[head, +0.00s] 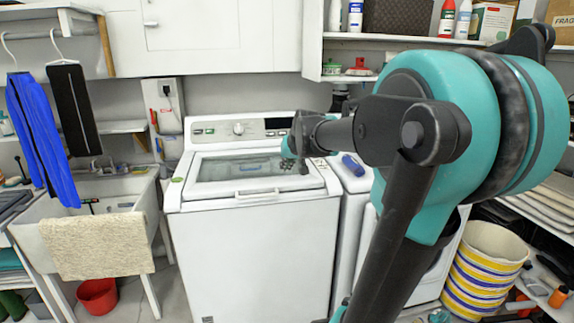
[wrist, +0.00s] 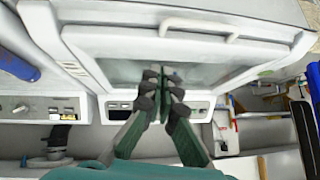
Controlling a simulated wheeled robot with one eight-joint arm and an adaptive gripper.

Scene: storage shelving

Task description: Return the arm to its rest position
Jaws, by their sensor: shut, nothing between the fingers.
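My arm rises on the right side of the head view and reaches forward to the white top-loading washer (head: 255,235). My gripper (head: 288,160) hangs above the right part of the washer's lid. In the wrist view my gripper (wrist: 164,72) shows its dark green fingers brought together, with nothing between them. The washer's closed glass lid (wrist: 185,45) lies beyond the fingertips. I cannot tell the exact gap between fingertips and lid.
A second white machine (head: 350,215) stands right of the washer, with a blue item (head: 353,165) on top. A sink (head: 100,215) with a beige towel is at left. Shelves (head: 405,43) with bottles are above right. A striped basket (head: 485,265) stands at lower right.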

